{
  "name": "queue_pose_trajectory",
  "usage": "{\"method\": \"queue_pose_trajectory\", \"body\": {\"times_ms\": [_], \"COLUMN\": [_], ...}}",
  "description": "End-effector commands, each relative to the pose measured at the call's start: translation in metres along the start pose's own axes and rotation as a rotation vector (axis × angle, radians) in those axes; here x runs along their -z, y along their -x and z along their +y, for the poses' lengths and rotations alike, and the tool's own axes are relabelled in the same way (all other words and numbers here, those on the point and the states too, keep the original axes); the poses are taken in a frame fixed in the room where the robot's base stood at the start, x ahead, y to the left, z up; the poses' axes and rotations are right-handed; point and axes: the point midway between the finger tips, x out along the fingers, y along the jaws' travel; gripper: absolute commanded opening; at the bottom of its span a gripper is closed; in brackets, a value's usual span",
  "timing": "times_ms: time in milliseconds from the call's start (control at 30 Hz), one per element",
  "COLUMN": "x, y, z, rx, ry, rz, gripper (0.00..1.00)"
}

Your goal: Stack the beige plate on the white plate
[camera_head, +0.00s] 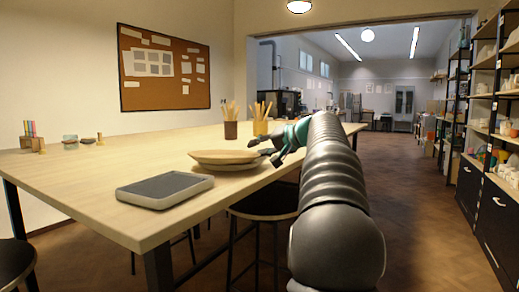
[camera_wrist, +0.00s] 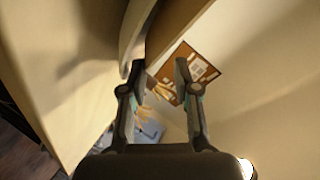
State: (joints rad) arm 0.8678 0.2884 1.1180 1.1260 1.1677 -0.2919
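The beige plate (camera_head: 225,157) lies over the white plate (camera_head: 215,167) on the table in the head view, seemingly resting on it; the beige plate hides most of the white one. In the wrist view the beige plate (camera_wrist: 178,28) is a brown band beside the pale edge of the white plate (camera_wrist: 136,32). My gripper (camera_head: 269,156) is at the plates' right edge in the head view. In the wrist view my gripper (camera_wrist: 160,66) has its fingers apart, with the beige plate's rim close to the left finger and a clear gap to the right finger.
A grey tray (camera_head: 165,189) lies on the wooden table (camera_head: 110,175) left of the plates. A brown cup (camera_head: 231,130) and a yellow cup (camera_head: 261,127) with tools stand behind them. A stool (camera_head: 268,201) is under the table's edge.

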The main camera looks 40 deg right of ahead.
Motion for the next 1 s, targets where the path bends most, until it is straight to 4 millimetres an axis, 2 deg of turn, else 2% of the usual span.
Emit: {"method": "queue_pose_trajectory", "body": {"times_ms": [200,400,800,1000], "x": [0.001,0.009,0.008,0.007], "y": [0.000,0.009,0.090,0.115], "z": [0.000,-0.011,-0.008,-0.009], "rx": [-0.001,-0.001,-0.003,-0.002], "ry": [-0.001,0.000,-0.001,-0.001], "rz": [-0.001,0.001,0.004,0.001], "gripper": [0.32,0.32,0.32,0.32]}}
